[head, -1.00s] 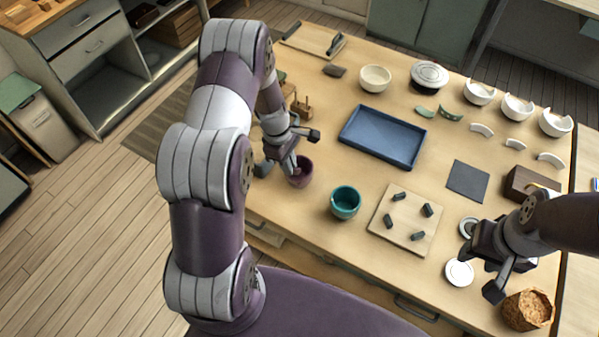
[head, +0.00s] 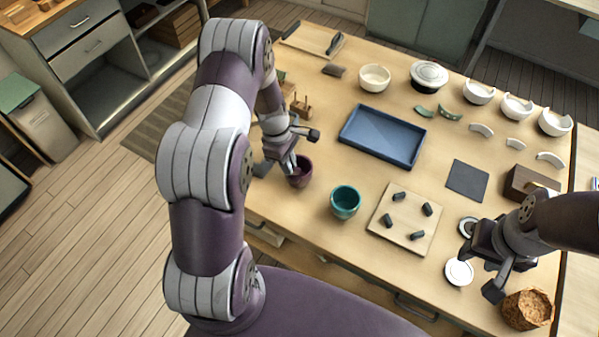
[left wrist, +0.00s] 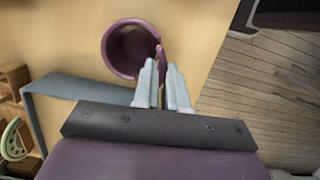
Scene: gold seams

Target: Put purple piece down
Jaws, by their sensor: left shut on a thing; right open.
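A purple cup (head: 301,178) stands near the left front edge of the table. My left gripper (head: 292,163) is at its rim, pointing down. In the left wrist view the cup (left wrist: 112,50) lies just beyond the fingertips. My left gripper (left wrist: 163,72) is shut on a small purple piece (left wrist: 161,54), which sits against the right side of the cup's rim. I cannot tell whether the piece touches the cup. The fingers hide the piece's lower part. My right gripper (head: 484,268) is open and empty above the right front of the table.
A teal cup (head: 345,203) stands just right of the purple cup. A wooden board with dark pegs (head: 405,220), a blue tray (head: 348,131) and a grey square mat (head: 467,181) lie further right. White bowls and shards fill the back right.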

